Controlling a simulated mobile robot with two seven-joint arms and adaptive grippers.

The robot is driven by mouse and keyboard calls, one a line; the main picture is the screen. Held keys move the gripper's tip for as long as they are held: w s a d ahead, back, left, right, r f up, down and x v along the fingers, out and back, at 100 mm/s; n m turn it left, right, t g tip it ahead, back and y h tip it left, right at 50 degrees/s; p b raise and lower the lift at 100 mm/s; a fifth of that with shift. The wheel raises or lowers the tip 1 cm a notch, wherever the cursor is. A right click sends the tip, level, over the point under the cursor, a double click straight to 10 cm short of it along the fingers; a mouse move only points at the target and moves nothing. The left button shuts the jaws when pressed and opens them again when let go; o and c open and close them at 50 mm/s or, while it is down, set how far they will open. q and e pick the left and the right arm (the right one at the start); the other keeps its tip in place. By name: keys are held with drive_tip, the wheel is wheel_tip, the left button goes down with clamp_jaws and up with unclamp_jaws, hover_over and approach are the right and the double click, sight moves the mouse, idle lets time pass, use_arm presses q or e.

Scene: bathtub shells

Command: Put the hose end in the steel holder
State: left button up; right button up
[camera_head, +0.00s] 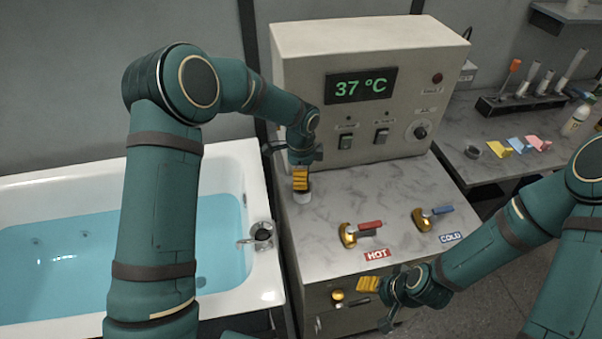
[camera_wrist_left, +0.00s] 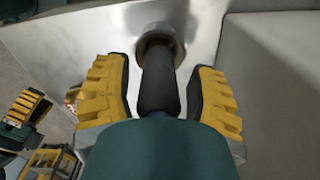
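The steel holder (camera_head: 302,196) stands on the marble counter top, right below my left gripper (camera_head: 300,180). In the left wrist view the steel holder (camera_wrist_left: 160,40) is a round metallic ring. The black hose end (camera_wrist_left: 158,82) runs between my left gripper's yellow-padded fingers (camera_wrist_left: 160,95), with its far end at the holder and seemingly inside the ring. Narrow gaps show between the hose end and both fingers, so the left gripper looks open around it. In the head view the hose end is hidden. My right gripper (camera_head: 376,302) is open and empty in front of the counter.
A control box (camera_head: 370,90) reading 37 °C stands behind the holder. The hot lever (camera_head: 361,231) and cold lever (camera_head: 433,216) sit to the right. A water-filled bathtub (camera_head: 262,290) is at the left. A side bench (camera_head: 480,172) carries a tube rack.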

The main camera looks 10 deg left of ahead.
use_arm(q)
drive_tip(key=shift+r, duration=0.1)
drive_tip(key=shift+r, duration=0.2)
wheel_tip(320, 180, up, 12)
drive_tip(key=shift+f, duration=0.1)
idle(0.3)
idle(0.4)
